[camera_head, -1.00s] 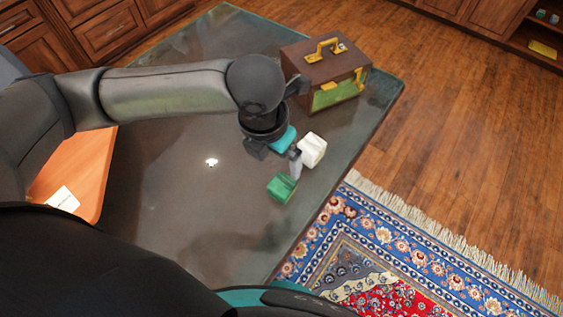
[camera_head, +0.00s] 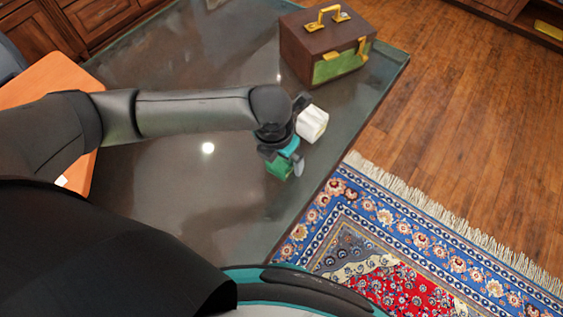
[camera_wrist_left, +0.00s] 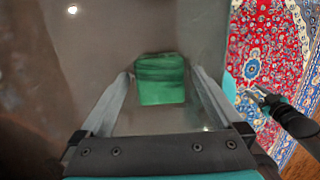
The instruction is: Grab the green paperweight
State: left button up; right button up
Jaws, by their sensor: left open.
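The green paperweight (camera_head: 278,169) is a small green block on the dark glass-topped table, partly hidden by my left gripper in the head view. My left gripper (camera_head: 284,164) is open and points down over it. In the left wrist view the paperweight (camera_wrist_left: 160,80) shows between the two spread fingers of the left gripper (camera_wrist_left: 160,76), with a gap on each side. What looks like my right gripper (camera_wrist_left: 257,95) shows at the right of the wrist view, over the rug; its opening is unclear.
A white block (camera_head: 312,124) stands close beside my left gripper. A brown box (camera_head: 305,62) with a gold handle and green panel is at the table's far end. The table's right edge is near, with the patterned rug (camera_head: 400,235) below. The middle of the glass table (camera_head: 190,190) is clear.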

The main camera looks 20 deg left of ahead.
pick_arm(q)
jog(key=shift+f, duration=0.3)
jog(key=shift+c, duration=0.4)
grip_shut()
jog(key=shift+w+r, duration=0.1)
